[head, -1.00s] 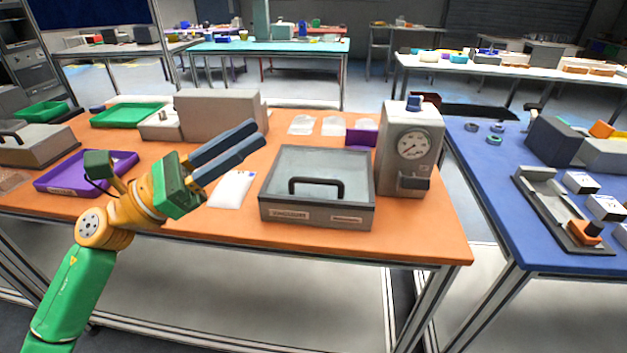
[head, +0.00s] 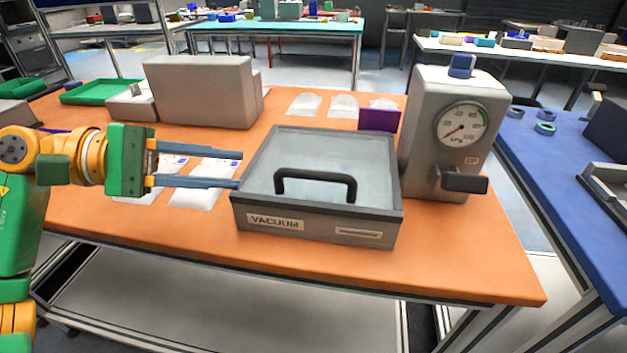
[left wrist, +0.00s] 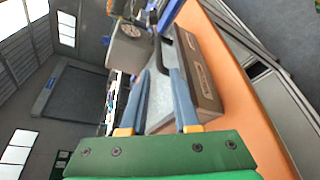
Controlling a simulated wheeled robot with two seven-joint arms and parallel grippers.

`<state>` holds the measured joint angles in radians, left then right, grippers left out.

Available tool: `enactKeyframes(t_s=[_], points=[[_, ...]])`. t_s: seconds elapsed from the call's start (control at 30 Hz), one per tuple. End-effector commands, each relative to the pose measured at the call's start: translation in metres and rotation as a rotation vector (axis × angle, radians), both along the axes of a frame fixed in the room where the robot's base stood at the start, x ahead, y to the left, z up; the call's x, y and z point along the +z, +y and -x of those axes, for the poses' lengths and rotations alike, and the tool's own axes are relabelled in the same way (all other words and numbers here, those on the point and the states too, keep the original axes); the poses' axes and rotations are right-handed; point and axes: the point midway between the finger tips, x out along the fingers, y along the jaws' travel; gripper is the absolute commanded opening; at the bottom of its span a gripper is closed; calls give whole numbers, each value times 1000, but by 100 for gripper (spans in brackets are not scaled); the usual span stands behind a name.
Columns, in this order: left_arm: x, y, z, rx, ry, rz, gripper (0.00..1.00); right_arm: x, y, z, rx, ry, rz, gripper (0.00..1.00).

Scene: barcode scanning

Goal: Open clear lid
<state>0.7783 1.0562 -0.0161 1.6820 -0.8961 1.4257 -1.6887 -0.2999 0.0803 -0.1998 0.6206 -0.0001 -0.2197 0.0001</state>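The vacuum box stands on the orange table, with a clear lid (head: 318,160) lying closed on top and a black handle (head: 316,180) at the lid's front. In the left wrist view the box (left wrist: 196,80) is beyond my fingers. My left gripper (head: 240,168) comes in from the left with its two blue-grey fingers apart and nothing between them. Its fingertips are beside the box's left edge, short of the handle; whether they touch the box is unclear. In the left wrist view the open fingers (left wrist: 168,78) point toward the handle (left wrist: 162,48). My right gripper is not in view.
A gauge unit (head: 455,130) with a front lever stands right of the box. A grey block (head: 203,92) and a green tray (head: 100,92) are at the back left. White pouches (head: 203,185) lie under the left gripper. The orange table (head: 440,262) is clear in front.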

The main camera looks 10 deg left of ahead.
Motion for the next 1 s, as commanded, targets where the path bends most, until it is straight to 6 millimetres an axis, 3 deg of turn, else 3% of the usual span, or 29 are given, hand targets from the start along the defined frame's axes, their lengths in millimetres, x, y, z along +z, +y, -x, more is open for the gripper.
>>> enactKeyframes(t_s=[0.43, 0.6, 0.83, 0.93, 1.0], points=[[-16, -95, -30, -4, 2, 5, 30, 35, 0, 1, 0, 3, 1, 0], [-21, -108, -34, -1, -1, 3, 30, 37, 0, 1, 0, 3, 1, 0], [-23, -109, -35, -1, -1, 3, 30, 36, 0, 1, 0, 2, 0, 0], [-23, -109, -35, 0, 0, 3, 2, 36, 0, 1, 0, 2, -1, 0], [-23, -109, -35, 0, 0, 3, 0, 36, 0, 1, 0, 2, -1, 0]])
